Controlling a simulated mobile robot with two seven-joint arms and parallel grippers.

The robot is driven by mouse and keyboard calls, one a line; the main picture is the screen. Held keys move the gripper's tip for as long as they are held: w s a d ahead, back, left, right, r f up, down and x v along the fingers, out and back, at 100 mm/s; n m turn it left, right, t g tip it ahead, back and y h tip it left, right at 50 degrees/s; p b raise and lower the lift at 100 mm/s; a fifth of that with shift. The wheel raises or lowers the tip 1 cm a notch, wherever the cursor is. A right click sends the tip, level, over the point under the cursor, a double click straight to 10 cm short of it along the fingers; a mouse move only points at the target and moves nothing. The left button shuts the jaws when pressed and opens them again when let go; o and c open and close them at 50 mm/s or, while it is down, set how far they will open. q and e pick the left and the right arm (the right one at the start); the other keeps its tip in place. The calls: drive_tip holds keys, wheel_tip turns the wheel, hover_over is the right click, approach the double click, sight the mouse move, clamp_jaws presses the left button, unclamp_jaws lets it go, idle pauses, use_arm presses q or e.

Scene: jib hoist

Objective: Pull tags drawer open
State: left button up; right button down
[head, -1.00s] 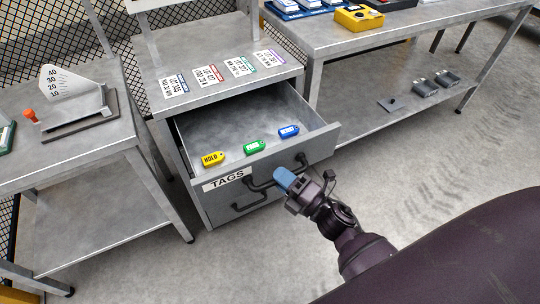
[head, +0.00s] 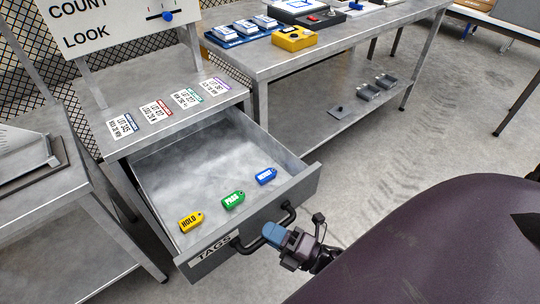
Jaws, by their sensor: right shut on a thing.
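The tags drawer (head: 292,196) stands open under the grey cabinet top, with a TAGS label (head: 214,249) on its front. Inside lie a yellow HOLD tag (head: 190,221), a green PASS tag (head: 232,200) and a blue tag (head: 266,176). My right gripper (head: 274,236) is shut on the drawer's dark bar handle (head: 252,246); its blue fingertips cover part of the bar. My left gripper is not in view.
Several lot cards (head: 156,111) lie on the cabinet top (head: 135,84). A bench (head: 345,40) at the back right carries a yellow device (head: 294,38) and blue trays. Its lower shelf holds small metal parts. Open floor lies to the right.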

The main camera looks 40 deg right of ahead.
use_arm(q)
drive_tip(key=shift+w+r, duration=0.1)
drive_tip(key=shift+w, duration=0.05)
use_arm(e)
drive_tip(key=c, duration=1.1)
unclamp_jaws()
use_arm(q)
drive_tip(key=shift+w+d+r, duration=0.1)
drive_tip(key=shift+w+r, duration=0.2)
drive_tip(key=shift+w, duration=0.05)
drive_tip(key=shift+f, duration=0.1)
use_arm(e)
drive_tip(key=v, duration=1.1)
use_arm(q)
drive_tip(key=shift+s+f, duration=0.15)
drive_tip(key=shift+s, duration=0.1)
use_arm(e)
drive_tip(key=shift+w, duration=0.1)
